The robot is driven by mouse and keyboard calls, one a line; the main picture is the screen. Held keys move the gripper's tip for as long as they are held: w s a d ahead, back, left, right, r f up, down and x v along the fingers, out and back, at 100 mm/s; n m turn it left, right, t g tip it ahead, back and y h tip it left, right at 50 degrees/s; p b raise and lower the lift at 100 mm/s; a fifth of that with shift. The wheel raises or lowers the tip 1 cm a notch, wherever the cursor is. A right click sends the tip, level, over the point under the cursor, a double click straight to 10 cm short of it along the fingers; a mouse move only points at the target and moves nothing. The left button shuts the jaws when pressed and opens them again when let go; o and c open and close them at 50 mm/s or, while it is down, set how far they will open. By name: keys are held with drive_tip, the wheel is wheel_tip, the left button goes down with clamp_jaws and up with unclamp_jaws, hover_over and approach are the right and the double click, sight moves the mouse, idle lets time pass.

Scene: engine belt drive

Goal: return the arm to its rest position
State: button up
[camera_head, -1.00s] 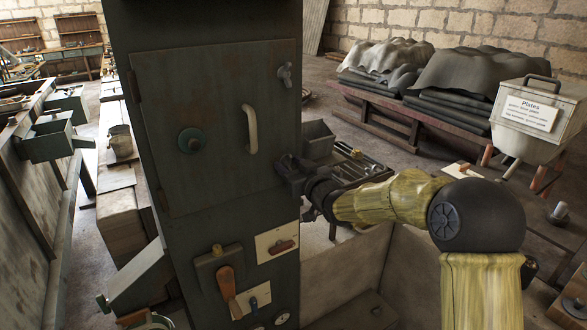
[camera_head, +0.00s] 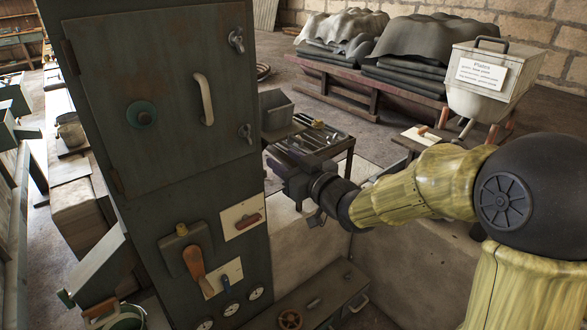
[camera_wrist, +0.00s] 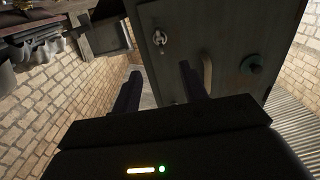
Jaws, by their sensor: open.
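My gripper (camera_head: 280,172) is at the end of my yellow-sleeved arm, in front of the right edge of a tall green-grey cabinet (camera_head: 100,95). In the wrist view its two dark fingers (camera_wrist: 160,90) stand apart with nothing between them. The cabinet door, with its pale handle (camera_wrist: 207,75), lies beyond the fingers there. In the head view the door is shut, with a pale handle (camera_head: 204,98), a round green knob (camera_head: 142,114) and latches at its right edge.
Below the door are an orange-handled lever (camera_head: 194,262) and a red-handled switch (camera_head: 248,221). A tray table (camera_head: 345,148) stands behind my gripper. A labelled bin (camera_head: 490,85) and covered stacks (camera_head: 425,50) are at the back right.

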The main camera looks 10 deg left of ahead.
drive_tip(key=shift+v, duration=1.15)
drive_tip(key=s+d+f+m+g+h+p, duration=0.1)
drive_tip(key=d+f+m+h+p, duration=0.2)
drive_tip(key=d+h, duration=0.35)
drive_tip(key=s+d+f+m+g+h+p, duration=0.1)
drive_tip(key=d+f+m+h+p, duration=0.25)
drive_tip(key=d, duration=0.65)
drive_tip(key=s+d+f+m+g+h+p, duration=0.1)
drive_tip(key=s+d+g+p, duration=0.1)
drive_tip(key=s+d, duration=0.3)
drive_tip(key=s+d+f+m+g+h+p, duration=0.2)
drive_tip(key=s+d+g, duration=0.2)
drive_tip(key=s, duration=0.7)
drive_tip(key=shift+d+g+h, duration=0.3)
drive_tip(key=shift+d+g, duration=0.1)
drive_tip(key=shift+g, duration=0.2)
drive_tip(key=shift+s+m, duration=0.1)
drive_tip(key=shift+m, duration=0.15)
